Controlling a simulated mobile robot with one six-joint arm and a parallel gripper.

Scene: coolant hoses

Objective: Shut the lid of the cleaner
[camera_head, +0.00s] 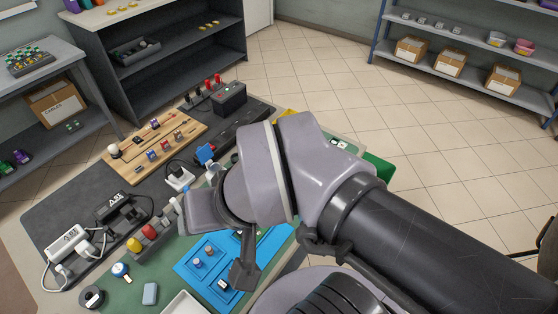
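I cannot tell for certain which thing is the cleaner, and no lid shows clearly. Small things on the near left of the bench include a grey-blue block (150,293), a round black roll (92,297) and a white item with a blue top (121,271). My gripper (243,275) hangs over the blue tray (203,286), with one dark finger clearly visible. Whether it is open or shut is not clear. My arm hides the middle and right of the bench.
A wooden board (130,161) with fittings lies toward the back of the bench. A black box (230,98) stands behind it. White (66,240) and black (118,207) power units with cables lie at left.

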